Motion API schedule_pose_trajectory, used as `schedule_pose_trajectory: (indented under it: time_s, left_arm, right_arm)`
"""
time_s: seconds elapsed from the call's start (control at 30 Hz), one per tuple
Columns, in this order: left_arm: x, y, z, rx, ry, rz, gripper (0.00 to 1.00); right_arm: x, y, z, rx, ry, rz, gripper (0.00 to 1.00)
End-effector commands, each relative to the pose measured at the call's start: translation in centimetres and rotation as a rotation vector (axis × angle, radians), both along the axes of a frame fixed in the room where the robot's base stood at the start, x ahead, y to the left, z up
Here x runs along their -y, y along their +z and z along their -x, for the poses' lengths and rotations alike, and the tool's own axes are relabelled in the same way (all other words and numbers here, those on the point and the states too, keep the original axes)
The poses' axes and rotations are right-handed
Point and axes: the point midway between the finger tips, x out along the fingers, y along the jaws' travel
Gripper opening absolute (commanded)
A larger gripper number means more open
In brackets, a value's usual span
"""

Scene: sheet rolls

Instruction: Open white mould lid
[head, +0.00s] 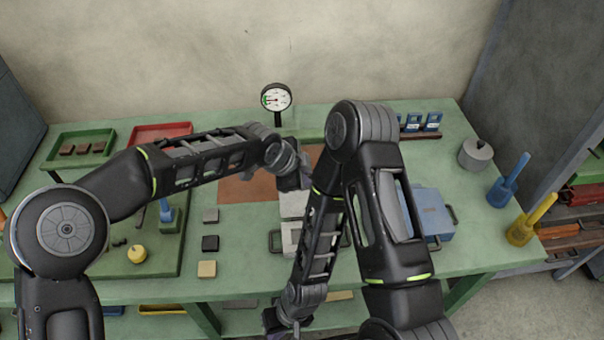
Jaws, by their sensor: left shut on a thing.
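The white mould (289,241) is a pale block on the green bench, mostly behind my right arm, with a dark handle at its left side. A pale upper part, apparently its lid (292,204), shows just beyond. My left gripper (302,182) is at the far edge of this part, shut, apparently on the lid; its fingertips and the exact contact are hard to make out. My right gripper (274,320) hangs low at the bottom edge, in front of the bench; its jaws are not clear. Whether the lid is raised cannot be told.
A blue mould (431,213) with a handle stands right of my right arm. Small blocks (210,243) lie left of the white mould. A dial gauge (276,98) stands behind. Blue (508,182) and yellow (530,222) handled tools stand at the bench's right end.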

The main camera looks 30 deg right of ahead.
Motion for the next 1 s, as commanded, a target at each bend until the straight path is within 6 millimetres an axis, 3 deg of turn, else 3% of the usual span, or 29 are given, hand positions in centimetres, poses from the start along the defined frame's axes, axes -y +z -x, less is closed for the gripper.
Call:
schedule_pose_trajectory:
  time_s: [0.1, 0.13, 0.37, 0.73, 1.0]
  left_arm:
    - [-0.1, -0.1, 0.0, -0.001, -0.001, -0.004, 0.00]
    - [-0.1, -0.1, 0.0, -0.001, -0.001, -0.004, 0.12]
    - [-0.1, -0.2, 0.1, -0.002, -0.001, -0.005, 0.31]
    - [-0.4, -0.1, 0.3, -0.005, -0.002, -0.008, 0.32]
    - [-2.2, 3.4, 0.8, 0.003, 0.001, 0.001, 0.32]
  right_arm:
    - [0.0, 0.0, 0.0, 0.000, 0.000, 0.000, 0.00]
    - [0.0, 0.0, 0.0, 0.000, 0.000, 0.000, 0.00]
    - [0.0, 0.0, 0.0, 0.000, 0.001, 0.000, 0.00]
    - [0.0, -0.2, 0.0, 0.001, 0.001, -0.001, 0.00]
    - [-0.1, -1.3, -0.1, 0.005, 0.001, -0.003, 0.00]
